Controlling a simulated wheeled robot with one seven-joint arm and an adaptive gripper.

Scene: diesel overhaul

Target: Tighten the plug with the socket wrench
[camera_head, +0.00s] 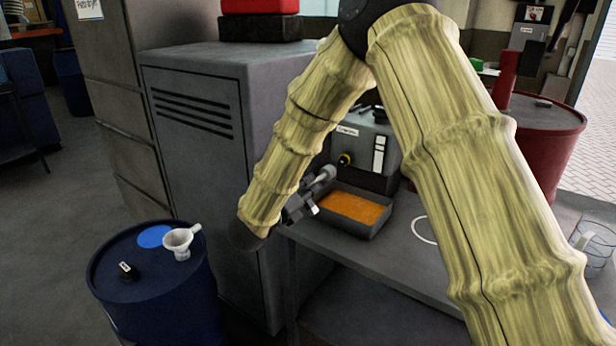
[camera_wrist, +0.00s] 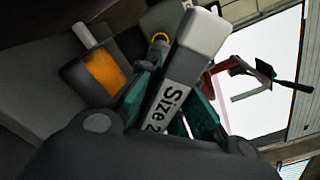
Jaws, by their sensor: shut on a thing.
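My gripper (camera_head: 298,210) is shut on a grey socket wrench (camera_head: 322,178), above the left end of the workbench. In the wrist view the teal fingers (camera_wrist: 168,112) clasp its grey body (camera_wrist: 190,65), which bears a partly hidden "Size 2" label. A grey housing (camera_head: 372,146) with a sight strip stands behind. A yellow-ringed dark round fitting, perhaps the plug (camera_head: 345,159), is on its front; the ring also shows in the wrist view (camera_wrist: 160,37), left of the wrench. The wrench end appears near it; contact cannot be told.
A tray of orange fluid (camera_head: 354,208) lies below the housing. A grey cabinet (camera_head: 195,160) stands left of the bench. A blue drum (camera_head: 155,300) carries a white funnel (camera_head: 180,240) and a small black labelled item (camera_head: 127,271). A red drum (camera_head: 545,135) stands at right.

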